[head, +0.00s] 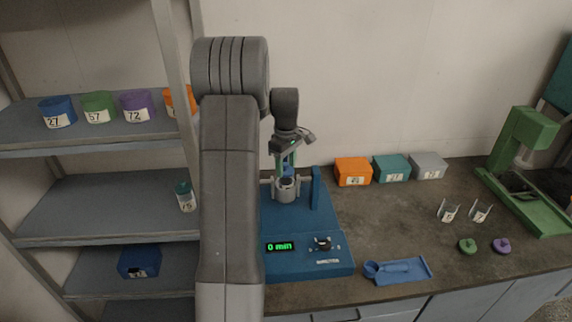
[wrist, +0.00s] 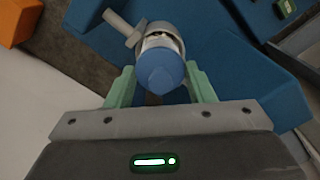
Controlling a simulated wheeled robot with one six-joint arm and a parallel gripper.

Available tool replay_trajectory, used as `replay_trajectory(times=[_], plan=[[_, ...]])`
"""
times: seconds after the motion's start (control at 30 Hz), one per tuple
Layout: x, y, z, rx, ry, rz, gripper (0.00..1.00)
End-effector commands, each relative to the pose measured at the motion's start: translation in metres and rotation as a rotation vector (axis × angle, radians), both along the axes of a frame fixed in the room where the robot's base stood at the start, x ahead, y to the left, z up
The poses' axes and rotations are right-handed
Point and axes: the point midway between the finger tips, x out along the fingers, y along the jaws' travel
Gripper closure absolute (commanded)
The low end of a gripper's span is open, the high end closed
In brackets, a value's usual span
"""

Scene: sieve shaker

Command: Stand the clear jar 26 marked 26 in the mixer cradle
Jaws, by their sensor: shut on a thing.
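The jar (wrist: 160,75) has a blue lid and a pale label; its number cannot be read. In the head view its blue lid (head: 287,171) shows just above the grey mixer cradle (head: 286,193). In the wrist view the jar's lower end is at the grey ring of the cradle (wrist: 166,30); whether it rests on the bottom is hidden. My gripper (head: 286,160) points down over the cradle, its green fingers shut on the jar from both sides. The blue mixer (head: 300,225) reads "0 min" and has a blue upright at the cradle's right.
Orange (head: 353,171), teal (head: 391,168) and grey (head: 429,166) boxes stand along the wall. Two labelled holders (head: 448,211), green (head: 467,245) and purple (head: 501,246) pieces, a blue scoop (head: 398,270) and a green press (head: 525,165) lie right. Shelves (head: 95,205) stand left.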

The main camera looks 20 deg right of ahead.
Motion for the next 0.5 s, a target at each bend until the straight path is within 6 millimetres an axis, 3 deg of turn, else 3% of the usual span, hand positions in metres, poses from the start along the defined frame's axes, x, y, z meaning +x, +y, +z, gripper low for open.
replay_trajectory(times=[0.03,0.17,0.5], plan=[[-0.0004,0.0004,-0.0011,0.001,0.002,0.0,0.5],[-0.0003,0.0005,-0.0011,0.001,0.002,0.0,0.26],[0.0001,0.0003,0.0023,0.001,0.001,0.0,0.26]])
